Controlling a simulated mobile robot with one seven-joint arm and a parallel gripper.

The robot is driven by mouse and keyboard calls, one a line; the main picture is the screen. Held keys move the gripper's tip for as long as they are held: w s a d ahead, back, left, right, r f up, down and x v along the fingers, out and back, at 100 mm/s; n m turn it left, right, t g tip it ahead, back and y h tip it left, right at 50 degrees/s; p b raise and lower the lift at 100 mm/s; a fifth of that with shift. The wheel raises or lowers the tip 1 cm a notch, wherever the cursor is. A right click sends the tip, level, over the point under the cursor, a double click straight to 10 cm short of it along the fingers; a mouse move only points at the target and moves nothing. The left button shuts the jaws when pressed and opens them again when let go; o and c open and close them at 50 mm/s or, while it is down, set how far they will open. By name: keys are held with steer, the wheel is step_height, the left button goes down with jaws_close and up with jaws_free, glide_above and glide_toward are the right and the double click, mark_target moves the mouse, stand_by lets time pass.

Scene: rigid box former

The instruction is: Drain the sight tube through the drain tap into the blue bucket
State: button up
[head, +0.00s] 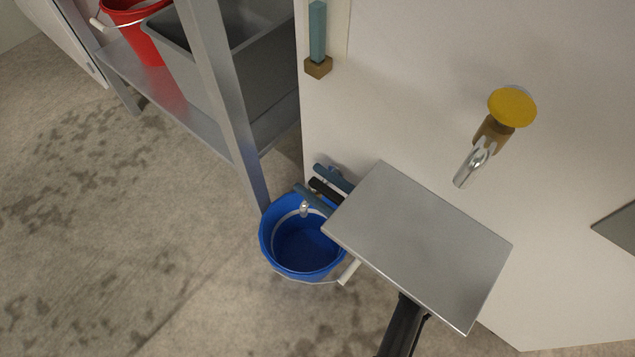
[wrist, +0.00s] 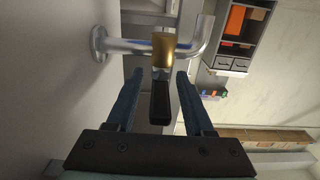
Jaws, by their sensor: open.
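The sight tube (head: 317,30) is a teal column in a brass foot, upright on the white panel; its top is out of the head view. The drain tap has a brass body (wrist: 163,50) on a chrome pipe and a black lever (wrist: 160,102). Its chrome spout (head: 304,209) shows over the blue bucket (head: 268,247) in the head view; no stream is visible. The bucket stands on the floor. My gripper (wrist: 159,78) is open, one finger on each side of the lever, with visible gaps. In the head view my gripper (head: 307,177) also straddles the lever.
A flat grey plate (head: 420,240) hides my wrist in the head view. A yellow-knobbed tap (head: 512,107) with a chrome spout is on the panel to the right. A metal rack (head: 225,110) at left holds a grey bin and red bucket (head: 150,45). Left floor is clear.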

jaws_close()
